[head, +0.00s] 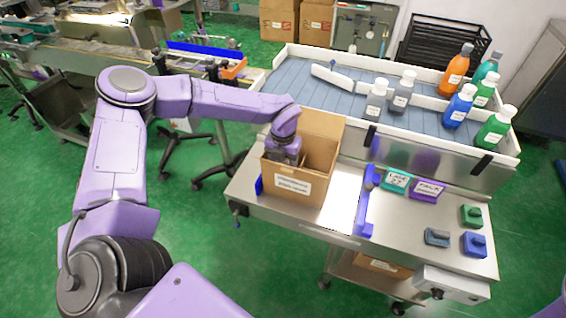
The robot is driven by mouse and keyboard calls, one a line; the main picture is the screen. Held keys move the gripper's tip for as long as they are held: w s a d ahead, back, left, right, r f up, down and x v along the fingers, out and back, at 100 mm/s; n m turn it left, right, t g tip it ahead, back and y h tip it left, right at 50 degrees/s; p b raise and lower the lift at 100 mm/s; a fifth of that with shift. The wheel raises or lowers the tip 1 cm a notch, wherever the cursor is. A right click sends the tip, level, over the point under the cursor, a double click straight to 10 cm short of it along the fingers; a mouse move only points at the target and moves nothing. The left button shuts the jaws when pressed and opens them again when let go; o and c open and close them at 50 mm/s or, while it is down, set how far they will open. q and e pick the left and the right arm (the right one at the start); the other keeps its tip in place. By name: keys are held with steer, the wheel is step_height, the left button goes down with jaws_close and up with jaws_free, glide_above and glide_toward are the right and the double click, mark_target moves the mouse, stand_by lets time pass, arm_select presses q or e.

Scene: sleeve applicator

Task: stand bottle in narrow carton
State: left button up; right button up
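An open brown carton (292,186) with a white label stands on the steel table, its back flap raised. My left gripper (285,156) points down into the left part of the carton's opening. Its fingertips are hidden behind the front wall, so I cannot see whether it is open or holds anything. The right part of the opening looks empty. Bottles stand on the tray behind: a pale grey one (376,98), a darker grey one (402,92), an orange one (455,72), a blue one (458,106), a teal one (486,66) and green ones (495,128). My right gripper is not in view.
The grey-blue tray (300,85) has white rims and a white divider (333,78). A blue upright guide (364,208) stands right of the carton. A teal block (395,181), a purple block (428,190) and small green and blue blocks (474,243) lie further right. Bare steel (410,228) lies between.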

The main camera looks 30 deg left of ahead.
arm_select(q)
steer(key=shift+f, duration=0.15)
steer(key=o, duration=1)
steer(key=shift+o, duration=0.2)
step_height(320, 180, up, 12)
steer(key=shift+r+b, duration=0.25)
steer(key=shift+b, duration=0.3)
